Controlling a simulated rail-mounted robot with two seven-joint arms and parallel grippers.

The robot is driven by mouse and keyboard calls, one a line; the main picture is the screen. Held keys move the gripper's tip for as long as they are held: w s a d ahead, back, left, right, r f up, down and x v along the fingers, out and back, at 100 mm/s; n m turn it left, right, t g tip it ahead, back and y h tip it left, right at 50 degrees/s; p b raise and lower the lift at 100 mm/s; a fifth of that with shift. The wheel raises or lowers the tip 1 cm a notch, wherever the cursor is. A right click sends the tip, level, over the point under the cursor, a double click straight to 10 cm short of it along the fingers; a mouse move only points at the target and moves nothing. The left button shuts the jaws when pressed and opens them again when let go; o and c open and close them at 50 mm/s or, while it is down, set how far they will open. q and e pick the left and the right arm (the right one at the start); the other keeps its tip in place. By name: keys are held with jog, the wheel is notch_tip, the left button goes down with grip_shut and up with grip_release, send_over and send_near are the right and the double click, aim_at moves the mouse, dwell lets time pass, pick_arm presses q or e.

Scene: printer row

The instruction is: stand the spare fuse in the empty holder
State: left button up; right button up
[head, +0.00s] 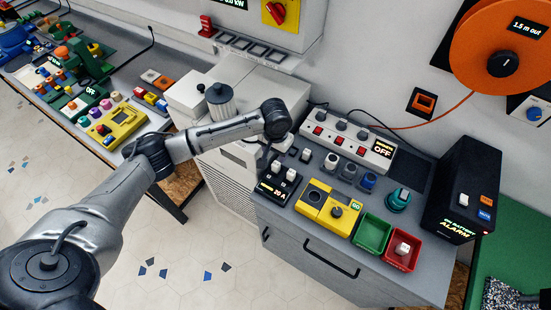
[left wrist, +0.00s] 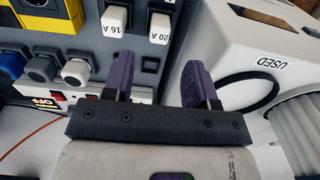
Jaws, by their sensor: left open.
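A black fuse block (head: 271,189) with a "20 A" display stands at the left end of the grey cabinet top. Two white fuses (head: 284,171) stand upright in it. In the left wrist view, a fuse marked 16 A (left wrist: 115,24) and a fuse marked 20 A (left wrist: 159,30) show beyond the fingers. My left gripper (head: 276,147) hangs above and behind the block. Its two purple fingers (left wrist: 154,66) are apart with nothing held between them. I cannot tell which fuse is the spare or which holder is empty. My right gripper is not in view.
A yellow unit (head: 313,213), a green tray (head: 373,233) and a red tray (head: 407,262) holding a white-topped piece line the front edge. A row of plugs and a switch strip (head: 345,136) lie behind. A white box marked USED (left wrist: 262,48) stands close beside the gripper.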

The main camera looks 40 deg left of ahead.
aim_at(276, 165)
pick_arm(q)
jog(key=shift+r, duration=2.2)
jog(key=s+d+f+m+t+h, duration=0.2)
jog(key=s+d+f+m, duration=0.2)
jog(key=s+d+f, duration=0.8)
jog(key=s+a+r+t+y, duration=0.1)
jog(key=s+r, duration=0.1)
jog(key=s, duration=1.6)
jog(key=shift+s+r+t+y, duration=0.15)
jog(key=shift+s+t+y, duration=0.15)
jog(key=shift+y, duration=0.1)
jog(key=shift+w, duration=0.1)
